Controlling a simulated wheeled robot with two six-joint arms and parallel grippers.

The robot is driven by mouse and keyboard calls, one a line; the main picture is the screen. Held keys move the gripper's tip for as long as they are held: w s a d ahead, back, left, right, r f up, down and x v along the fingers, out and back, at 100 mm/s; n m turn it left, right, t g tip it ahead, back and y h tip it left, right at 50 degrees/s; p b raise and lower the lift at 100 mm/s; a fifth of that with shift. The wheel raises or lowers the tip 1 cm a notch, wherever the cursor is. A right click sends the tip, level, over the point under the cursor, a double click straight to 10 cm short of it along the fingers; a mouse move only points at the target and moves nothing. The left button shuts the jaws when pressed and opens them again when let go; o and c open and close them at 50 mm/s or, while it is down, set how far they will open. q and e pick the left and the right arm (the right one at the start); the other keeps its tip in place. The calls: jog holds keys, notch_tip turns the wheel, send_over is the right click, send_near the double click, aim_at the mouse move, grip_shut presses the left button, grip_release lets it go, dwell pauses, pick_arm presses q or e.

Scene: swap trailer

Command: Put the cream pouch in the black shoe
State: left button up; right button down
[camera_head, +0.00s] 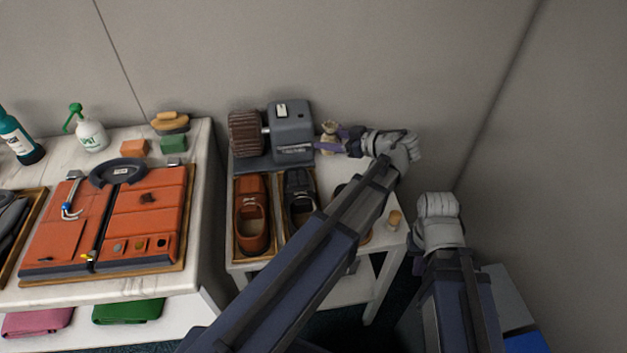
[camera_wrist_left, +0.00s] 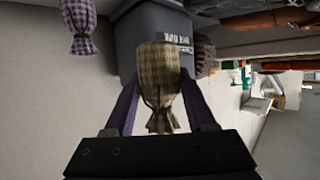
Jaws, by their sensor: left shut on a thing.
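The cream pouch (camera_head: 329,129) is a checked cloth bag, tied near one end. In the left wrist view the pouch (camera_wrist_left: 160,85) sits between the two fingers of my left gripper (camera_wrist_left: 164,108). In the head view my left gripper (camera_head: 342,141) is shut on it beside the grey machine, apart from the shoe. The black shoe (camera_head: 299,188) lies in a wooden-edged tray in front of the machine, its front part partly hidden by my left arm.
A brown shoe (camera_head: 252,218) lies left of the black one. The grey machine (camera_head: 290,125) with a brown brush roller stands behind the shoes. A purple checked pouch (camera_wrist_left: 80,27) shows in the left wrist view. A small cork-topped item (camera_head: 394,218) stands at the table's right edge.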

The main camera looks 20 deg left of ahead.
pick_arm(q)
jog(key=shift+f+b, duration=5.1)
jog(key=shift+r, duration=0.1)
jog(key=o, duration=1.4)
jog(key=shift+c, duration=0.2)
